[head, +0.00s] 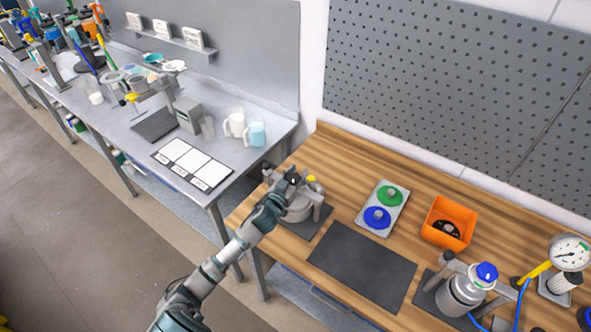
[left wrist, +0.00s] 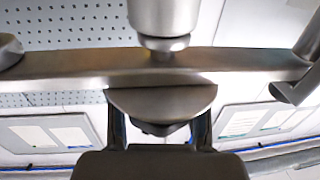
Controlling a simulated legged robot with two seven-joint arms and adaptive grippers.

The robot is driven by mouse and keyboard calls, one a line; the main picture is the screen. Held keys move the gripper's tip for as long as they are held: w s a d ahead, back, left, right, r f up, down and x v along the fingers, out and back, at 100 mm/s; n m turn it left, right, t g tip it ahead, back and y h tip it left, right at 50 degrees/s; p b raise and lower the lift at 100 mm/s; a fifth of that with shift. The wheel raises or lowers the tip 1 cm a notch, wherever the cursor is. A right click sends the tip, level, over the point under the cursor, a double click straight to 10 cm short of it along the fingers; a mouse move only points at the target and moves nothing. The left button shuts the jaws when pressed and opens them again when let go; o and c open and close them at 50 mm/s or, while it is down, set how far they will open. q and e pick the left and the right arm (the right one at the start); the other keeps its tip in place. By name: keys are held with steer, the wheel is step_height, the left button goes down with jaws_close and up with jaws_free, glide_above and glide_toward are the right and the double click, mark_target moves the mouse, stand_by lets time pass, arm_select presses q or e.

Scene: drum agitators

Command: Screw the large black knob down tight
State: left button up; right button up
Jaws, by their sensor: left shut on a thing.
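A metal vessel (head: 298,212) with a clamp frame stands on a dark mat at the left end of the wooden bench. My left gripper (head: 291,181) is at the top of this frame, shut on what appears to be the large black knob; the gripper mostly hides it in the head view. In the left wrist view a metal crossbar (left wrist: 60,66) spans the picture. A rounded grey piece (left wrist: 162,101) sits below it between my two fingers. A metal cylinder (left wrist: 165,15) stands on the bar's other side. My right gripper is not in view.
A tray (head: 363,217) with a green and a blue disc lies right of the vessel. Beyond are an orange bin (head: 430,233), a second steel vessel (head: 459,297) and a pressure gauge (head: 570,253). A dark mat (head: 361,262) at the front is bare.

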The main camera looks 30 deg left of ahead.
arm_select(q)
steer(key=m+h+p, duration=0.1)
steer(key=m+h, duration=0.1)
steer(key=shift+d+h, duration=0.1)
steer(key=shift+h, duration=0.3)
steer(key=m+h+p, duration=0.1)
steer(key=h, duration=0.1)
steer(key=shift+d+m+g+h, duration=0.15)
steer(key=shift+m+g+h, duration=0.15)
steer(key=shift+g+h, duration=0.1)
steer(key=shift+s+d+m+g+h, duration=0.15)
steer(key=shift+m+g+h, duration=0.4)
steer(key=shift+m+h, duration=0.55)
steer(key=shift+s+d+m+g+h, duration=0.1)
steer(key=shift+d+m+g+h, duration=0.15)
steer(key=shift+m+g+h, duration=0.8)
steer(key=shift+t+h, duration=0.4)
steer(key=shift+h, duration=0.15)
steer(key=shift+c, duration=0.2)
steer(key=o, duration=1)
steer(key=shift+n, duration=0.25)
steer(key=shift+o, duration=0.2)
steer(key=shift+s+a+r, duration=0.1)
steer(key=shift+s+a, duration=0.05)
steer(key=shift+s, duration=0.05)
steer(key=shift+w, duration=0.15)
